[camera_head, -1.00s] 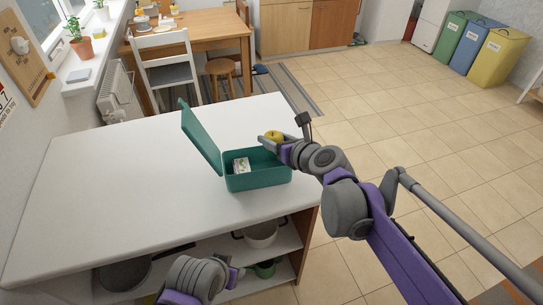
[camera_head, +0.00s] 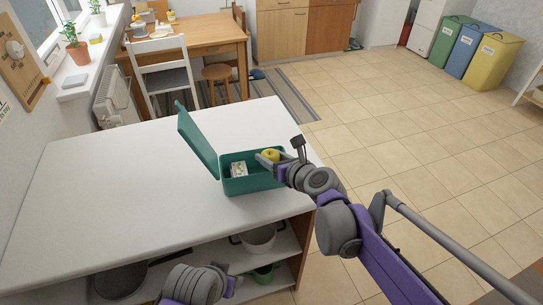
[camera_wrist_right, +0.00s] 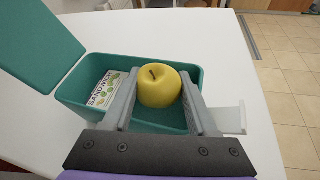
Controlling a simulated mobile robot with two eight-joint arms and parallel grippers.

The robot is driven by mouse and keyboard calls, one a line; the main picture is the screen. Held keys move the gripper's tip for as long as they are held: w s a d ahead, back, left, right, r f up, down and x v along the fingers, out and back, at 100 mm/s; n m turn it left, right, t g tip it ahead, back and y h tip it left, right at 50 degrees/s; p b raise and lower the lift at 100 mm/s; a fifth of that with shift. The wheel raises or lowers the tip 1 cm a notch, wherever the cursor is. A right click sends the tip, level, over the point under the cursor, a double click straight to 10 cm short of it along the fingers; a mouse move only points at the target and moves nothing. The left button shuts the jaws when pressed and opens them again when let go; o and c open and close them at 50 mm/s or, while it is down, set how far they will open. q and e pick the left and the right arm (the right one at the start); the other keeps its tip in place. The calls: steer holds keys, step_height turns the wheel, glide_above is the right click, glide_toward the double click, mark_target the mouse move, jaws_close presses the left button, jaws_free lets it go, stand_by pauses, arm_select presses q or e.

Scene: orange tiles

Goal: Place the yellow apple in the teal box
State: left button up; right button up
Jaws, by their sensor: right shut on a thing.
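The yellow apple (camera_head: 270,155) is held between the fingers of my right gripper (camera_head: 268,160). In the right wrist view the apple (camera_wrist_right: 159,86) sits between the two grey fingers (camera_wrist_right: 160,100), above the box opening. The teal box (camera_head: 250,186) stands on the white counter with its lid (camera_head: 197,140) open to the left. A small carton labelled "sandwich" (camera_wrist_right: 104,88) lies in the left part of the box, also visible in the head view (camera_head: 239,169).
The white counter (camera_head: 110,190) is clear left of the box. Shelves below hold a white pot (camera_head: 258,240) and a green mug (camera_head: 263,273). A wooden table (camera_head: 190,40), a white chair (camera_head: 165,75) and a stool (camera_head: 217,73) stand behind.

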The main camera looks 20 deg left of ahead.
steer(key=o, duration=1.1)
steer(key=shift+w+f, duration=0.1)
steer(key=shift+f, duration=0.1)
steer(key=shift+r, duration=0.2)
steer(key=shift+s+d+r+p, duration=0.35)
steer(key=shift+d+r+p, duration=0.15)
steer(key=shift+r, duration=0.2)
steer(key=v, duration=1)
steer(key=shift+s+d+r, duration=0.1)
steer(key=shift+s+d, duration=0.1)
steer(key=shift+s, duration=0.15)
